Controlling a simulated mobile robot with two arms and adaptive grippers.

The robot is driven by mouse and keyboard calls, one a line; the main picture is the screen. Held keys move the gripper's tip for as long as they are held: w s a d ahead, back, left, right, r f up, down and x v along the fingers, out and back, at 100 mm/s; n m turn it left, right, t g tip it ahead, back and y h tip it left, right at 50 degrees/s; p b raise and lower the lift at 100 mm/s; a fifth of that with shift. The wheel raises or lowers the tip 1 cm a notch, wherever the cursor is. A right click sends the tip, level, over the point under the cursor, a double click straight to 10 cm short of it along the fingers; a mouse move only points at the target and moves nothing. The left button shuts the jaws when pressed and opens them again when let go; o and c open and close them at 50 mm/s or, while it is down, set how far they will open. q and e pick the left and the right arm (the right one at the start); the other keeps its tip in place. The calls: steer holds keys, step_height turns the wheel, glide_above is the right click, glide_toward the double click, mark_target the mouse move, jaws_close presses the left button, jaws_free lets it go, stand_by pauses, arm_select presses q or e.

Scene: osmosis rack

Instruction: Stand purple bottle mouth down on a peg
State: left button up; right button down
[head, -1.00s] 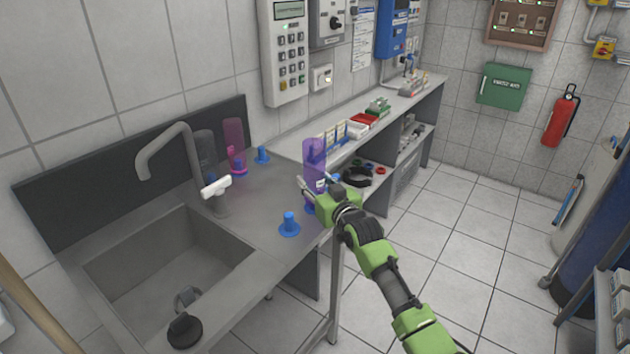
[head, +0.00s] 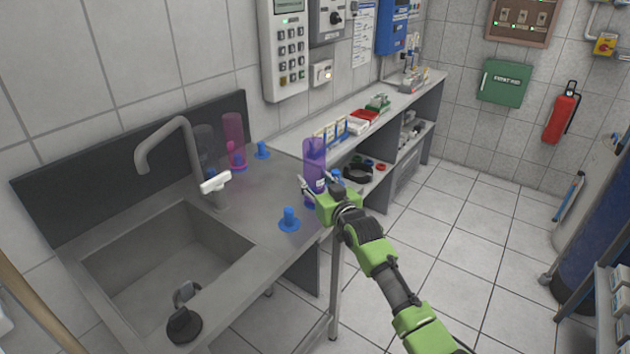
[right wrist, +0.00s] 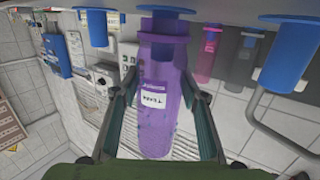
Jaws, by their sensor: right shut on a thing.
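The purple bottle (head: 314,153) is upright with its mouth down at the front right edge of the sink counter. My right gripper (head: 314,187) is shut on it, a finger on each side. In the right wrist view, which is upside down, the bottle (right wrist: 163,75) carries a white label. Its mouth end is around a blue peg, close to the peg's round base (right wrist: 166,12); I cannot tell whether it touches the base. Free blue pegs (head: 289,220) (head: 262,151) stand nearby. My left gripper is not in view.
A pink bottle (head: 233,140) stands on a peg at the back, with a grey clear bottle (head: 205,142) beside it behind the tap (head: 172,130). The sink basin (head: 165,265) is at left. Racks (head: 330,133) stand on the bench beyond.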

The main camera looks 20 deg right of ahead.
steer(key=shift+f, duration=0.35)
stand_by(0.6)
steer(key=c, duration=1.2)
jaws_free()
steer(key=o, duration=0.8)
